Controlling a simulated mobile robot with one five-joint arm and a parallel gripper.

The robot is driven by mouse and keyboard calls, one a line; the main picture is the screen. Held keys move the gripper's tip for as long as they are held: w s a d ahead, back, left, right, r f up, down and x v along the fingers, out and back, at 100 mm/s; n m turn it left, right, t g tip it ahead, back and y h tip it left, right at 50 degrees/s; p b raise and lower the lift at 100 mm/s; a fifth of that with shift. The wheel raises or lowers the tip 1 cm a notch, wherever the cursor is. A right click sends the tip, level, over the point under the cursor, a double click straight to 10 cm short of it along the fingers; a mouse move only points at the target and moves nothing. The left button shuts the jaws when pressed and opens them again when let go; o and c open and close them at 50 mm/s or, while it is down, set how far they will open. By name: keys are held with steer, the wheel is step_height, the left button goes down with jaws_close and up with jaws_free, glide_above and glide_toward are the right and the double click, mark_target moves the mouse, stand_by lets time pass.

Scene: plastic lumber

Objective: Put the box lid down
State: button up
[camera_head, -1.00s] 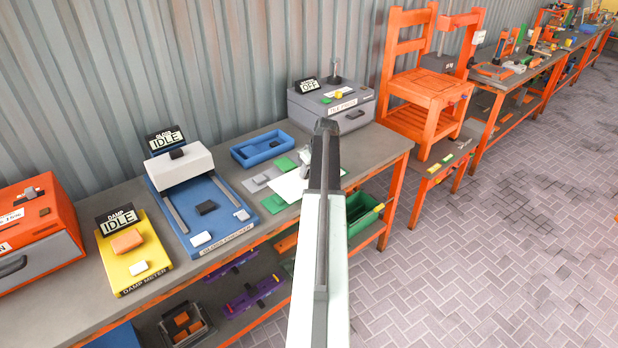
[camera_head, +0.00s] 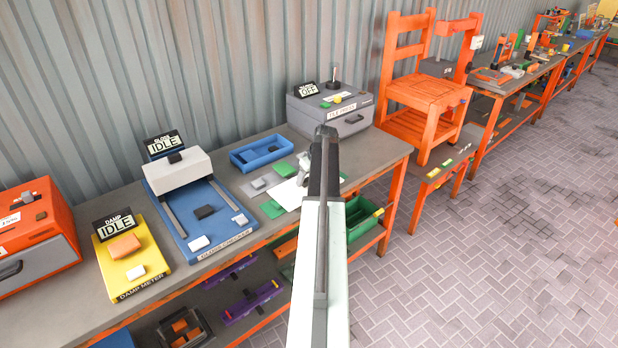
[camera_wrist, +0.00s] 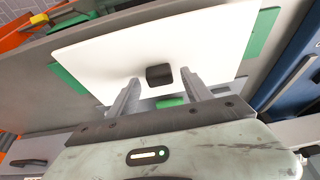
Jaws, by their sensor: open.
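The white box lid (camera_wrist: 200,45) lies flat over the bench in the wrist view, with a dark knob (camera_wrist: 159,75) near its middle. Green pieces (camera_wrist: 262,32) show at its edges. It also shows in the head view (camera_head: 288,196), partly hidden behind my arm. A gap shows between each finger and the knob. Whether the fingertips touch the lid is unclear.
The grey tile press (camera_head: 332,108) stands behind. A green bin (camera_head: 362,216) sits below the bench top.

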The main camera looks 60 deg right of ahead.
steer(key=p+v, duration=1)
steer(key=v, duration=0.1)
steer(key=shift+s+r, duration=0.2)
steer(key=shift+r, duration=0.15)
steer(key=shift+f, duration=0.1)
steer(key=w+a+n+y, duration=0.1)
steer(key=w+a, duration=0.4)
steer(key=a, duration=0.5)
steer(key=w+a+f+g, duration=0.1)
steer(key=w+a, duration=0.5)
steer(key=a, duration=0.4)
steer(key=w+a+n+y, duration=0.1)
steer(key=w+a, duration=0.4)
steer(key=a, duration=0.5)
steer(key=s+a+n+g, duration=0.1)
steer(key=s+a+g, duration=0.2)
steer(key=a, duration=3.4)
steer(key=shift+s+f+n+h, duration=0.2)
steer(key=shift+f+n+h, duration=0.1)
steer(key=shift+f, duration=0.05)
steer(key=shift+a, duration=0.15)
